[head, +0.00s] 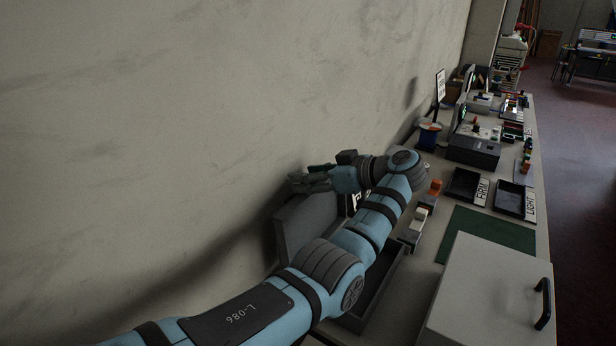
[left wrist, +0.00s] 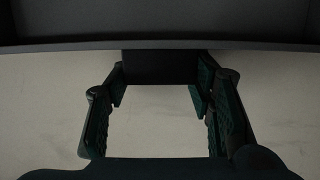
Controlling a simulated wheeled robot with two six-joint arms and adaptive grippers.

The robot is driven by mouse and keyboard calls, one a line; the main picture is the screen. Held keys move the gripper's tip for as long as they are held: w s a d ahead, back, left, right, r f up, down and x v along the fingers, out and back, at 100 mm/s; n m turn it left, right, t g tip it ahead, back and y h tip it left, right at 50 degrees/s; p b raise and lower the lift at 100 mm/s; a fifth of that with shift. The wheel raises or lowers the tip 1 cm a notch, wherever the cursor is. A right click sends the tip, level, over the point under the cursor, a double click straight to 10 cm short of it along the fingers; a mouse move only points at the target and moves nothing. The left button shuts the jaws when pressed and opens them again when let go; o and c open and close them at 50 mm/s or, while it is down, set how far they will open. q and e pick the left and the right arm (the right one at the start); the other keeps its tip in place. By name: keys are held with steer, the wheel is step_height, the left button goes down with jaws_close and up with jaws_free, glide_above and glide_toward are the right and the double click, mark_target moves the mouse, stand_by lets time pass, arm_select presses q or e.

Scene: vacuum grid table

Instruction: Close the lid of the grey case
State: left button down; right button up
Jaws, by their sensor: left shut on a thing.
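The grey case stands beside the wall, partly hidden behind my left arm. Its lid (head: 298,228) is raised, standing upright along the wall side. The dark open base (head: 382,296) shows to the right of my arm. My left gripper (head: 298,183) is at the lid's upper edge. In the left wrist view the lid's dark edge (left wrist: 60,47) crosses the top, and a dark tab (left wrist: 160,67) on it sits between the two fingers of my left gripper (left wrist: 160,90), which is shut on it. My right gripper is not in view.
A pale box (head: 480,290) with a dark handle (head: 543,304) fills the near right. A green mat (head: 490,229) lies beyond it. Dark trays (head: 466,186) with "FIRM" and "LIGHT" labels stand farther along. The wall (head: 200,120) is close on the left.

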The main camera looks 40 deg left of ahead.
arm_select(q)
steer(key=d+y+b, duration=0.4)
steer(key=d+b, duration=0.3)
steer(key=b, duration=0.1)
steer(key=shift+b, duration=0.35)
steer(key=c, duration=0.7)
jaws_free()
steer(key=shift+w, duration=0.1)
steer(key=shift+r, duration=0.1)
